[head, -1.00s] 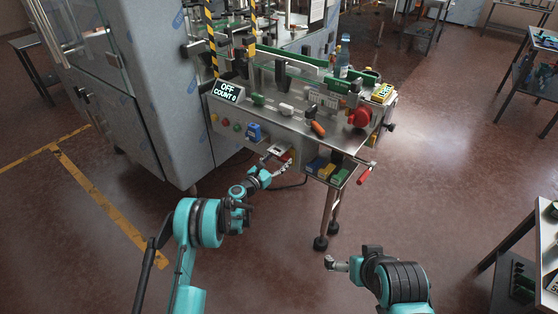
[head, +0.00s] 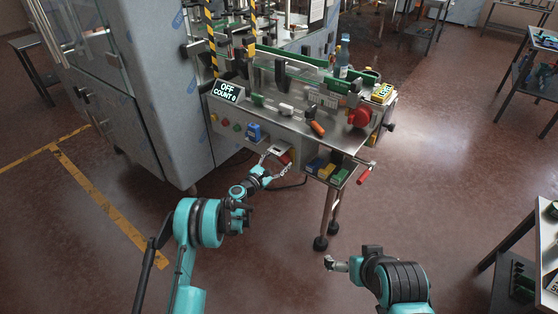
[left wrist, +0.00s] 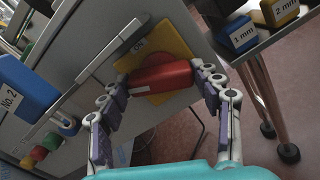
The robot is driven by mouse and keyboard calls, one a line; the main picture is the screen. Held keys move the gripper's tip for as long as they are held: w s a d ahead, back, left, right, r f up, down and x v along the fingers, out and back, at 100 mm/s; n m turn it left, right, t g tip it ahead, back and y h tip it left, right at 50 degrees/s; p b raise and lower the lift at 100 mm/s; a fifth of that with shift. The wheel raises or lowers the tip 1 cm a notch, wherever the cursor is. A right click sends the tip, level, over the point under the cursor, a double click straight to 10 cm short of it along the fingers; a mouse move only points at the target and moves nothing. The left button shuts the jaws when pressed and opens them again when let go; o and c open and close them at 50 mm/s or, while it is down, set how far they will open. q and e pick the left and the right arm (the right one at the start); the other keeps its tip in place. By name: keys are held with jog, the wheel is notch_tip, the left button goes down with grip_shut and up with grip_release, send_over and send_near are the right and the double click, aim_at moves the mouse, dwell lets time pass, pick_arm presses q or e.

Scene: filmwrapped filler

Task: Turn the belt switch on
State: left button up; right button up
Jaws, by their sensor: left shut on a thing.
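The belt switch is a red handle (left wrist: 160,75) on a yellow plate (left wrist: 178,40), on the front panel of the conveyor. A label on the plate appears to read "ON". My left gripper (left wrist: 162,84) is shut on the red handle, with a finger at each end of it. In the head view my left gripper (head: 277,167) is at the panel below the conveyor, and the red handle (head: 285,158) shows only in part. The display (head: 228,91) reads "OFF" and "COUNT 0". My right gripper (head: 334,263) hangs over the floor, away from everything; its jaws are unclear.
A blue block marked "No. 2" (left wrist: 24,88) and coloured buttons (left wrist: 40,150) are beside the switch. A small tray with blocks marked "1 mm" (left wrist: 240,36) and "2 mm" (left wrist: 279,12) is on its other side. A red round knob (head: 360,117) is at the conveyor's right end. The floor in front is clear.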

pick_arm(q)
jog(key=shift+m, duration=0.9)
jog(key=o, duration=1.1)
jog(key=v, duration=1.2)
